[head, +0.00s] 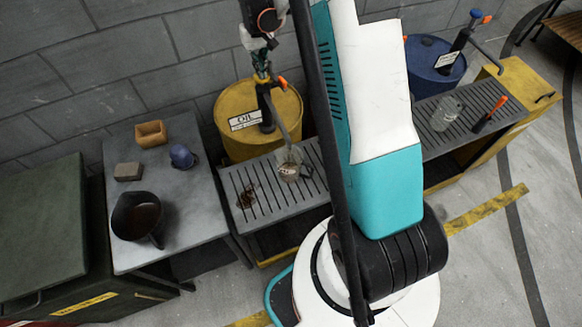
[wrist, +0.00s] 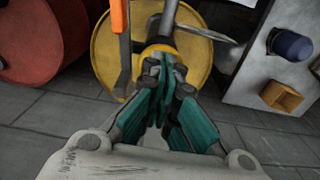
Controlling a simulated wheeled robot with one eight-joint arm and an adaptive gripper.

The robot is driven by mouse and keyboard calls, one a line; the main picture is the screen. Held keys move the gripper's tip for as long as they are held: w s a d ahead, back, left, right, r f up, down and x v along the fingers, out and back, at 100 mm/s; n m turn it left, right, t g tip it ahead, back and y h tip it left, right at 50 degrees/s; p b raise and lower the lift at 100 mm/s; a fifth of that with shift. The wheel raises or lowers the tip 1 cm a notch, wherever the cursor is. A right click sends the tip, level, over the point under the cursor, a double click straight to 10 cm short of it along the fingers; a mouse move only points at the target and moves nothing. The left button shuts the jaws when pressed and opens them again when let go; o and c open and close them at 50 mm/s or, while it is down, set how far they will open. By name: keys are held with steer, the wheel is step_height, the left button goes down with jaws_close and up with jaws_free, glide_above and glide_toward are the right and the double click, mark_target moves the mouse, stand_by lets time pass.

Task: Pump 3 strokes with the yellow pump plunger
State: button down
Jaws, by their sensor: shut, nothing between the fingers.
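The yellow drum (head: 233,103) with an OIL label (head: 245,121) stands against the wall; its top also shows in the wrist view (wrist: 192,72). A dark pump (head: 267,108) rises from it, with an orange lever (head: 283,83). The lever looks large in the wrist view (wrist: 121,50). My gripper (head: 262,76) is shut and empty, at the top of the pump. In the wrist view its fingertips (wrist: 165,62) cover most of a yellow piece (wrist: 155,49), seemingly the plunger knob. I cannot tell whether they touch it. The spout slants down toward a glass jug (head: 289,160) with a little brown in it.
The jug stands on a slatted tray (head: 268,205) with a dark stain. A grey table (head: 180,235) holds a black pot (head: 137,216), a blue item (head: 182,156) and small blocks. A blue drum (head: 422,52) stands right. A red drum (wrist: 40,45) shows in the wrist view.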

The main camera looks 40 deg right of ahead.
steer(key=shift+f+b, duration=0.4)
steer(key=shift+f, duration=0.25)
stand_by(0.3)
steer(key=shift+r, duration=0.1)
steer(key=shift+r+p, duration=1.9)
steer(key=shift+r, duration=1.75)
steer(key=shift+f, duration=0.2)
steer(key=shift+f+b, duration=2.55)
steer(key=shift+f, duration=0.55)
steer(key=shift+f+b, duration=0.35)
steer(key=shift+f, duration=0.1)
steer(key=shift+r, duration=0.15)
steer(key=shift+r+p, duration=2)
steer(key=shift+r, duration=1.6)
